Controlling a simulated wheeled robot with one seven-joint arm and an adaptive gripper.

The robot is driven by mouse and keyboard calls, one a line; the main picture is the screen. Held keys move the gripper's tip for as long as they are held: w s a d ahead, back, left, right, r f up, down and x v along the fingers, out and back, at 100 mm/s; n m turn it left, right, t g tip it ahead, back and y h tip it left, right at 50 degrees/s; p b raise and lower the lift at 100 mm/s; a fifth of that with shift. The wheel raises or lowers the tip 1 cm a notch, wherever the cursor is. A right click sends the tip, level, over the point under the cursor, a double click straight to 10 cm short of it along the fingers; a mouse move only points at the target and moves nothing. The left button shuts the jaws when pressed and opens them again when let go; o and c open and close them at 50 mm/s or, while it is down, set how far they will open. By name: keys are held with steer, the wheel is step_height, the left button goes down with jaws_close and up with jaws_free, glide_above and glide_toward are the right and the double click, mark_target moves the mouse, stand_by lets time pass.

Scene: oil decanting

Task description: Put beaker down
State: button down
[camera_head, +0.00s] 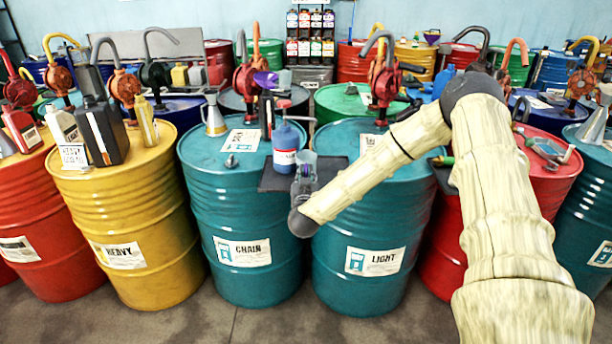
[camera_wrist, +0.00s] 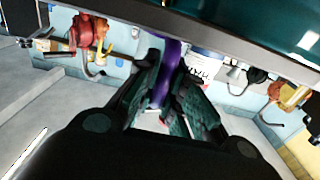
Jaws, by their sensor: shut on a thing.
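My gripper (camera_head: 304,184) is at the front edge of the teal drum labelled CHAIN, near its gap with the drum labelled LIGHT. It is shut on a clear grey beaker (camera_head: 306,162), which looks upright, close to the dark mat (camera_head: 270,181). I cannot tell whether the beaker's base touches the mat. In the wrist view the gripper's dark fingers (camera_wrist: 172,98) are close together, with a purple strip (camera_wrist: 166,70) showing between them. The beaker is hard to make out there.
A blue jug (camera_head: 286,150) with a white label stands on the mat, just behind and left of the beaker. A purple funnel (camera_head: 267,81) and a red pump (camera_head: 384,80) stand farther back. The CHAIN drum top (camera_head: 215,155) has bare room at left.

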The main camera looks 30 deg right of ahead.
steer(key=shift+f, duration=0.1)
steer(key=c, duration=1.5)
jaws_free()
